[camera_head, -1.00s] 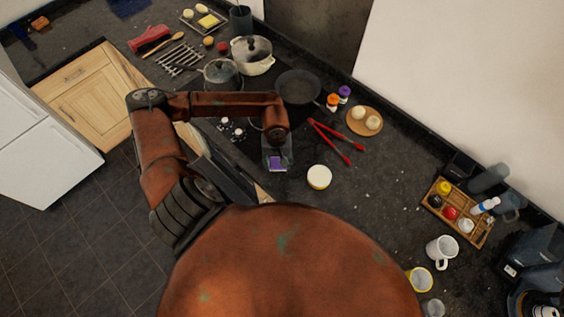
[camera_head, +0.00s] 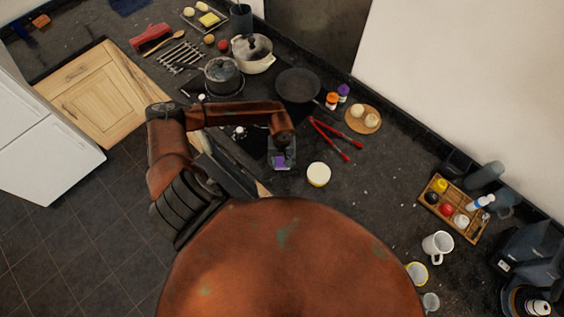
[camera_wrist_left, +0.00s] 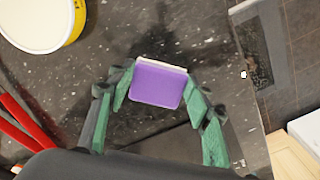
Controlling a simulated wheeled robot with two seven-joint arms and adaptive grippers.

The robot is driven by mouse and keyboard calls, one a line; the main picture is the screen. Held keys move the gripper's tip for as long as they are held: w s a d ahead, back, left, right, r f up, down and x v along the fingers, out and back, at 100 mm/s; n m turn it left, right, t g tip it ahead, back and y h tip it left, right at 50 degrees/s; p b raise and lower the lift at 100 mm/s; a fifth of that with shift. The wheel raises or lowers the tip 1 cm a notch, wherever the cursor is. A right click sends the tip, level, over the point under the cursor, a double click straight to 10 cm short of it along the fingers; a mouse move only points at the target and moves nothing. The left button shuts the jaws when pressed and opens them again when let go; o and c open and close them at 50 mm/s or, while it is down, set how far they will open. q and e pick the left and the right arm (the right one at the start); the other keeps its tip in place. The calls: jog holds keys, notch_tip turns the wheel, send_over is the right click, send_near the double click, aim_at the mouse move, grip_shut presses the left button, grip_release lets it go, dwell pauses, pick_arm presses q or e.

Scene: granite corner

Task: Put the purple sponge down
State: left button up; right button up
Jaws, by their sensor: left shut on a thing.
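The purple sponge (camera_wrist_left: 157,84) is a small block with a pale edge, held between the fingers of my left gripper (camera_wrist_left: 157,90) in the left wrist view. In the head view the sponge (camera_head: 281,162) shows at the end of my left arm, above the dark granite counter close to its front edge. My left gripper (camera_head: 281,154) is shut on it. Whether the sponge touches the counter is hard to tell. My right gripper is not in view.
A white and yellow round tub (camera_head: 318,174) stands just right of the sponge. Red tongs (camera_head: 335,140) lie behind it. A black pan (camera_head: 297,86) and a lidded pot (camera_head: 222,76) are further back.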

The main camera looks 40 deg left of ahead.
aim_at(282, 164)
pick_arm(q)
jog(key=o, duration=1.1)
jog(key=shift+r+p, duration=0.15)
jog(key=shift+p, duration=0.15)
notch_tip(282, 164, up, 12)
jog(key=b, duration=0.3)
jog(key=shift+b, duration=0.4)
